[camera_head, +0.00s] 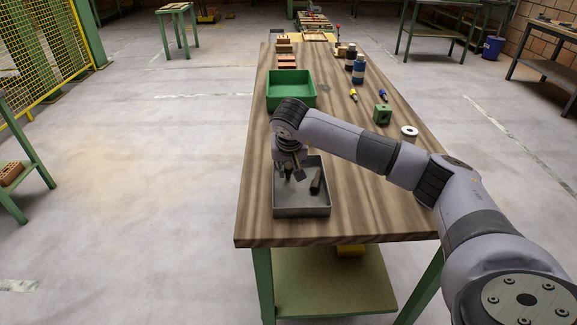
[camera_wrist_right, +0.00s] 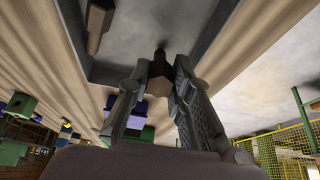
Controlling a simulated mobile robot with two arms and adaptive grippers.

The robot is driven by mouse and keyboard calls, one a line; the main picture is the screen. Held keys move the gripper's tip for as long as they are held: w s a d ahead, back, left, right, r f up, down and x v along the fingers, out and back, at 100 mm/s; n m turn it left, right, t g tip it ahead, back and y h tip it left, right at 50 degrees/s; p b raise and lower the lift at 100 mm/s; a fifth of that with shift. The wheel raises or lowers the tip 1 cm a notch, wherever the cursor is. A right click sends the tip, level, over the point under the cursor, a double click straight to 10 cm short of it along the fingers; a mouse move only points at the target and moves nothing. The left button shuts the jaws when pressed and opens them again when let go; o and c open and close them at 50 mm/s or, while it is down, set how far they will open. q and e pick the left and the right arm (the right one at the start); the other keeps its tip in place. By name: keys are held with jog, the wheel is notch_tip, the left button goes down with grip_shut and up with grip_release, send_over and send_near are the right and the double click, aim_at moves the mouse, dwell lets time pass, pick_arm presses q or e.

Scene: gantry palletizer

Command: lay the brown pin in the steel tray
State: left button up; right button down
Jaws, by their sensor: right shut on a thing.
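The steel tray (camera_head: 302,212) is a grey, shallow open box near the front of the wooden table. My right gripper (camera_head: 291,174) points down over the left part of the tray. It is shut on a brown pin (camera_wrist_right: 158,84), which has a dark end pointing at the tray floor. Whether that end touches the floor, I cannot tell. Another dark brownish pin (camera_head: 316,181) lies in the tray to the right of the gripper; it also shows in the right wrist view (camera_wrist_right: 98,24). My left gripper is not in view.
A green bin (camera_head: 291,88) stands just behind the tray. A green block (camera_head: 382,114), a white-topped round part (camera_head: 409,132) and blue bottles (camera_head: 358,72) stand to the right. Brown blocks (camera_head: 286,61) lie farther back. The table's front left corner is clear.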

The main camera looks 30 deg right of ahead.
jog(key=c, duration=1.4)
grip_release()
jog(key=shift+o, duration=0.2)
jog(key=shift+f, duration=0.1)
jog(key=v, duration=1.2)
